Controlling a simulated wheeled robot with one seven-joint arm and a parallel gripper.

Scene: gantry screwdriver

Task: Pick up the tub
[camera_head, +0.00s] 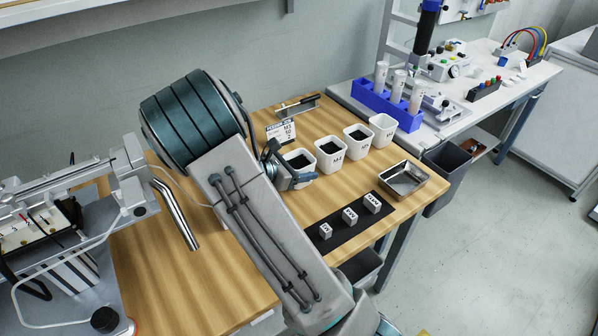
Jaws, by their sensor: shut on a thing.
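A row of several white tubs stands on the wooden table. The leftmost tub (301,181) is partly covered by my gripper (294,172) and has dark contents. My gripper is shut on this tub at its left side and rim. I cannot tell whether the tub touches the table, and the fingertips are mostly hidden. To its right stand a tub marked M4 (331,164), another tub with dark contents (357,144) and a paler tub (382,134) at the far end.
A metal tray (405,179) sits near the table's right edge. A black mat (343,233) holds small labelled blocks. A sign (281,132) stands behind the tubs. A blue rack (377,98) with white bottles is on the bench beyond. My arm covers the table's middle.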

